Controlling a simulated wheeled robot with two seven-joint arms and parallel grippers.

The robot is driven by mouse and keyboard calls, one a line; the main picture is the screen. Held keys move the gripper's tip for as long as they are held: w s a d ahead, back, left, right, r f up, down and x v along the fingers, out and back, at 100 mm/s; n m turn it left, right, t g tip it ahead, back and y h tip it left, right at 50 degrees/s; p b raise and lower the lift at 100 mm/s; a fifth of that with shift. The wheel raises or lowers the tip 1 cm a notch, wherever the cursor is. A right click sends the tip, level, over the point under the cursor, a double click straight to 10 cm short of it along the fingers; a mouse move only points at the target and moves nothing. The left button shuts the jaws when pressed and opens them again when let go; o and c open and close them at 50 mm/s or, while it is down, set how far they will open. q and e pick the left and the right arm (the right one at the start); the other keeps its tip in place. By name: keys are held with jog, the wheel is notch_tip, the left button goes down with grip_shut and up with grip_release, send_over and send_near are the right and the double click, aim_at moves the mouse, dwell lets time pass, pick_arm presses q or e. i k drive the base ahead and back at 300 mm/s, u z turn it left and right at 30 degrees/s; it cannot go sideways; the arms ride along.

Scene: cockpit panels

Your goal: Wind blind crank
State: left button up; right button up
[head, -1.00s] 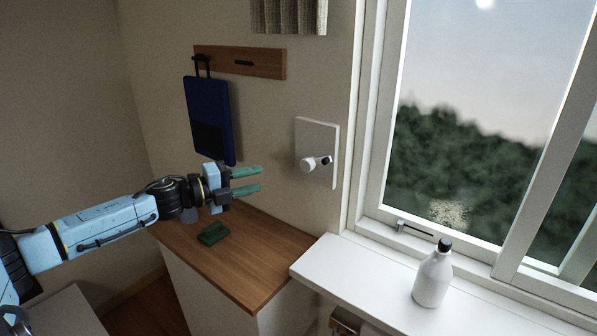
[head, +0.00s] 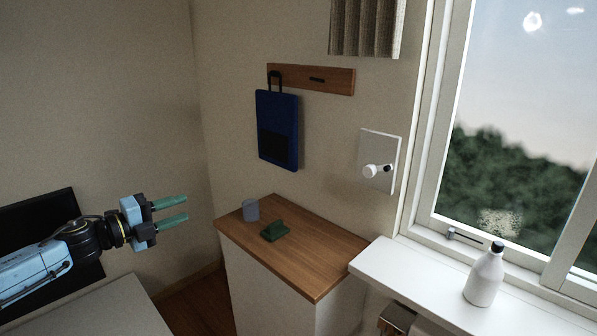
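My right gripper is not in view.
A wooden-topped cabinet (head: 320,262) below the crank holds a grey cup (head: 251,210) and a green object (head: 274,231). A blue bag (head: 278,129) hangs from a wooden wall rail (head: 339,80). A white bottle (head: 484,277) stands on the windowsill (head: 420,282).

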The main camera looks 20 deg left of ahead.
aim_at(369, 170)
jog(key=u, duration=1.9)
jog(key=i, duration=2.1)
jog(key=z, duration=2.45)
